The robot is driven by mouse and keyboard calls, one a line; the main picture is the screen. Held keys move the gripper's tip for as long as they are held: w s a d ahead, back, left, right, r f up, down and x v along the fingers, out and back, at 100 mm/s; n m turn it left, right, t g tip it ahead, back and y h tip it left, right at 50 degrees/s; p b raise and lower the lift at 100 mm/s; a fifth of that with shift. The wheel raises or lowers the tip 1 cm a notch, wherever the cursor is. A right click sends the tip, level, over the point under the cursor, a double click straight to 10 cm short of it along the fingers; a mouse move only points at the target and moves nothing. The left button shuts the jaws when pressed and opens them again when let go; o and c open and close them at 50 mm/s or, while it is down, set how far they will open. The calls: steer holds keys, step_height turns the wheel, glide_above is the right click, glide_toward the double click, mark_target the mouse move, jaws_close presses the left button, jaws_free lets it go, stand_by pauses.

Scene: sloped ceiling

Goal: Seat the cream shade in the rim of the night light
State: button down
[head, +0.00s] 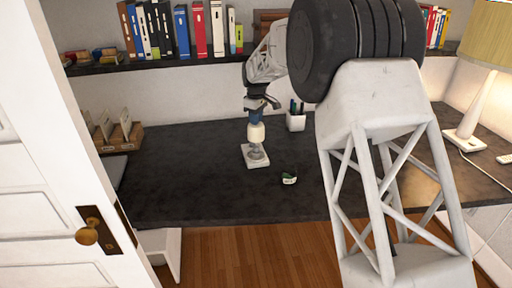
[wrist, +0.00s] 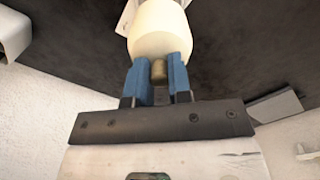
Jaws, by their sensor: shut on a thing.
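The cream shade (head: 256,133) hangs below my gripper (head: 256,117), directly over the night light (head: 255,160) in the head view. The night light has a white square base with a greyish round part on top. From this angle I cannot tell whether the shade touches the rim or is just above it. In the wrist view, the blue fingers of my gripper (wrist: 158,72) are shut on a tan knob at the end of the shade (wrist: 160,32). A white corner of the night light (wrist: 124,20) shows behind the shade, which hides the rim there.
A small dark green and white object (head: 289,179) lies right of the night light. A white pen cup (head: 296,122) stands behind. A wooden card holder (head: 122,138) is at the left, a table lamp (head: 470,136) at the right. A bookshelf (head: 160,64) runs above the dark desk (head: 200,195).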

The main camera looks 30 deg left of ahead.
steer(key=shift+f, duration=2.7)
steer(key=shift+f, duration=0.1)
steer(key=shift+f, duration=1.75)
steer(key=shift+f, duration=0.15)
steer(key=c, duration=1.1)
jaws_free()
steer(key=shift+o, duration=0.2)
step_height(320, 180, up, 12)
steer(key=shift+r, duration=0.1)
